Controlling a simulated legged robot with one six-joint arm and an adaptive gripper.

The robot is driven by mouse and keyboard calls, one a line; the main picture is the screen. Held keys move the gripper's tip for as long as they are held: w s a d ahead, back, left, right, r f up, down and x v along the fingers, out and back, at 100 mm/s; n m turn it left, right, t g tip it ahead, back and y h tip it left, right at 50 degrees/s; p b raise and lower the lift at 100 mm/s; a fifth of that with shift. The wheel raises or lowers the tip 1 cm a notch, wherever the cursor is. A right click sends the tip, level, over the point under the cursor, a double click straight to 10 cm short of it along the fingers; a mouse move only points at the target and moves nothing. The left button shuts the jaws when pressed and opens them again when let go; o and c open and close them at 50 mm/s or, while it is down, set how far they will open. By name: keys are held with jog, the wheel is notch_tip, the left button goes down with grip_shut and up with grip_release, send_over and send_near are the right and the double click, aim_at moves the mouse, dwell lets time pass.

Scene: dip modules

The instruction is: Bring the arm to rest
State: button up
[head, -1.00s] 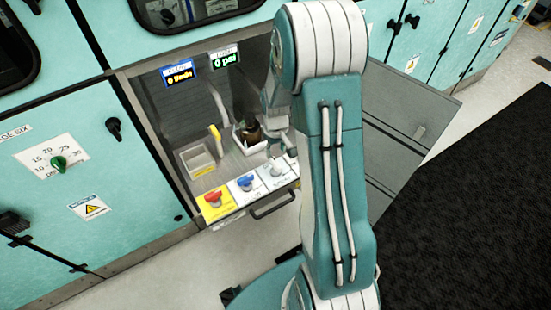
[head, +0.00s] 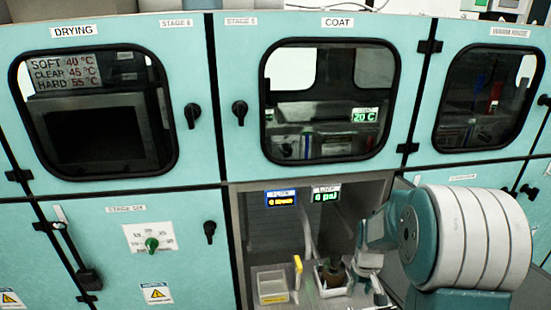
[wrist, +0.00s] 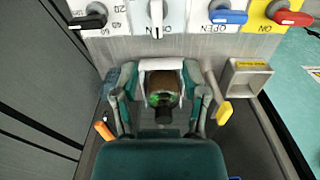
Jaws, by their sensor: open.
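My arm reaches into the open lower bay from the right in the head view. My gripper (head: 374,284) is beside the right of a white bin (head: 321,290) that holds a dark, rounded object (head: 334,272). In the wrist view my gripper (wrist: 161,80) is open. Its two fingers stand apart, on either side of the white bin (wrist: 160,65) in the picture, and the dark object (wrist: 162,90) with a green patch shows between them. I see nothing held. Whether the fingers touch the bin is not clear.
A small open tray (head: 272,287) and a yellow-handled tool (head: 298,275) are left of the bin. Levers with black, white, blue (wrist: 229,17) and red (wrist: 289,14) handles line the bay's edge. Teal cabinet doors (head: 125,250) flank and top the bay.

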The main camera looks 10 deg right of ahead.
jog(key=s+a+r+t, duration=0.2)
jog(key=s+a+r, duration=0.4)
jog(key=s+r, duration=0.3)
jog(key=s+a+r+t, duration=0.3)
jog(key=s+a+r, duration=0.3)
jog(key=s+r, duration=0.4)
notch_tip(320, 180, up, 3)
jog(key=shift+a+f+m+t, duration=0.15)
jog(key=shift+m+t, duration=0.15)
